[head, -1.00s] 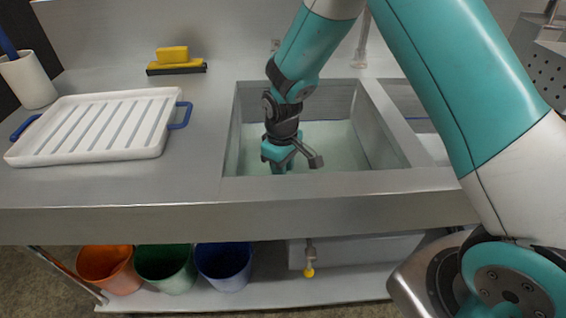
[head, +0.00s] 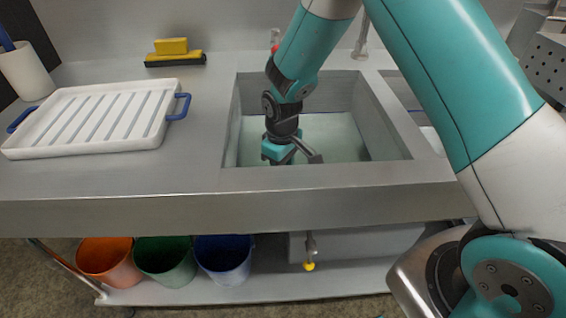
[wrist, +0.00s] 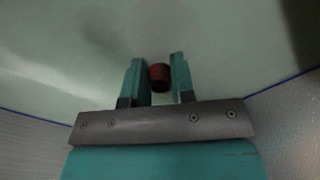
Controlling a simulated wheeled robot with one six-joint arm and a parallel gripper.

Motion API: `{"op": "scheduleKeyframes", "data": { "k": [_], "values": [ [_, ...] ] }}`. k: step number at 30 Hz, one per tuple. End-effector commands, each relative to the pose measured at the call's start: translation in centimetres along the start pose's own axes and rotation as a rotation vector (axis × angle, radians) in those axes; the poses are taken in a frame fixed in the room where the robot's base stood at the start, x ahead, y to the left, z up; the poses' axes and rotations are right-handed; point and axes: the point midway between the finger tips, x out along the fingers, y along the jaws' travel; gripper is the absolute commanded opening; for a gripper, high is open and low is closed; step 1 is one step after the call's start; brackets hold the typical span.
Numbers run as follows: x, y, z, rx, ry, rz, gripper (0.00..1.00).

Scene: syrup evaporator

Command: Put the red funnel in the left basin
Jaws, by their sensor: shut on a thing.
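The left basin (head: 385,118) is a steel sink with pale green liquid or a pale floor inside. My gripper (head: 278,161) is down inside it, near the front wall, with its fingertips partly hidden by the front rim in the head view. In the wrist view my gripper (wrist: 156,72) is shut on a dark red round piece, the red funnel (wrist: 160,77), which sits between the two teal fingers. Only a small part of the funnel shows, and the head view does not show it. I cannot tell whether it touches the basin floor.
A white ribbed tray (head: 95,150) with blue handles lies on the counter at left. A yellow sponge and brush (head: 175,58) lie at the back. A second basin (head: 402,92) is partly hidden behind my arm. Orange, green and blue buckets (head: 222,265) stand below.

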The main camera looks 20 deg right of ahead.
Motion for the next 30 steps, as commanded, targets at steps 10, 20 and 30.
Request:
{"op": "scheduleKeyframes", "data": {
  "k": [10, 20, 30],
  "values": [
    [0.07, 0.0, -0.01, 0.0, 0.0, 0.0, 0.47],
    [0.07, 0.0, 0.0, 0.0, 0.0, 0.0, 0.76],
    [-0.56, 0.01, -0.02, 0.0, 0.001, 0.0, 0.79]
  ]
}}
